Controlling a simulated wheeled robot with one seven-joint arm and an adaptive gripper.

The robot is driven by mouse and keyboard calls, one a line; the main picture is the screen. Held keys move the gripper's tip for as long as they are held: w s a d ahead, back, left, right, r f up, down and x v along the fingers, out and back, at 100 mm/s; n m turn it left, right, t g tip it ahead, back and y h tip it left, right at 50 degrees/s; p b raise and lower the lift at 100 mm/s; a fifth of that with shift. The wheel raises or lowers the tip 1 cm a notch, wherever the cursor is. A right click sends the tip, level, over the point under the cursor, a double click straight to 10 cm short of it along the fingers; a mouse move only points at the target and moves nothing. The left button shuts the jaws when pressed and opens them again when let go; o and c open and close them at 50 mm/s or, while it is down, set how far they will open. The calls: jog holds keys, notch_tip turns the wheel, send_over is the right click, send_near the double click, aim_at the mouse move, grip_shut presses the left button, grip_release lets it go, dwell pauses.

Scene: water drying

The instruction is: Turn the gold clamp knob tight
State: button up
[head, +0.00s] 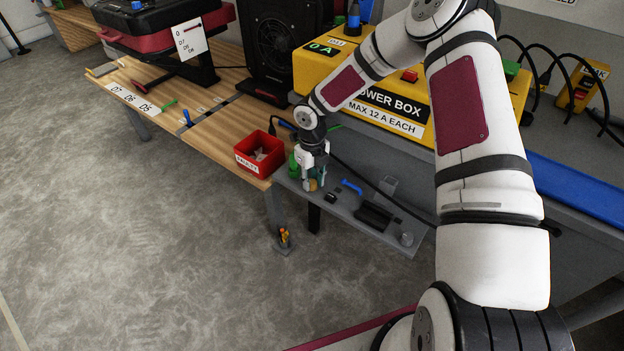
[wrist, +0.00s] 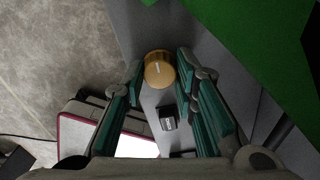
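The gold clamp knob (wrist: 160,68) is a round disc with a pale line on its face, at the upper middle of the wrist view. It shows small and partly covered in the head view (head: 313,185), at the left end of the grey shelf. My gripper (wrist: 160,76) has its teal-padded fingers apart, one on each side of the knob. Slim gaps seem to show between knob and pads; contact is hard to judge. In the head view my gripper (head: 315,172) points down over the knob.
A red bin (head: 259,155) stands left of my gripper on the wooden bench, with a green object (head: 294,166) close beside the gripper. The grey shelf (head: 345,208) holds a blue tool (head: 351,187), a black tray (head: 373,215) and a grey cylinder (head: 406,239). The yellow power box (head: 400,100) stands behind.

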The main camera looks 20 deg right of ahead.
grip_shut()
jog(key=shift+m, duration=0.3)
